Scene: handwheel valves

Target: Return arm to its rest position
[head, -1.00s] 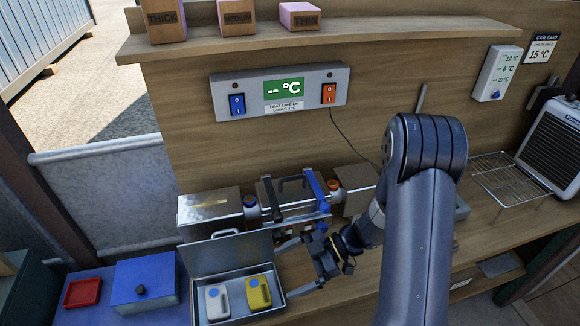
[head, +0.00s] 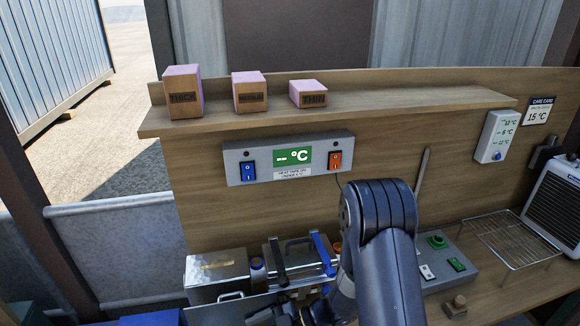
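My arm rises at the lower middle of the head view, its dark rounded elbow in front of the bench. My gripper (head: 296,313) is low at the bottom edge, partly cut off and hard to make out, so its opening does not show. It is just in front of the pipework, below a black lever (head: 277,262) and a blue lever (head: 323,253). I cannot tell whether it touches anything.
A metal box (head: 216,273) stands left of the levers.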

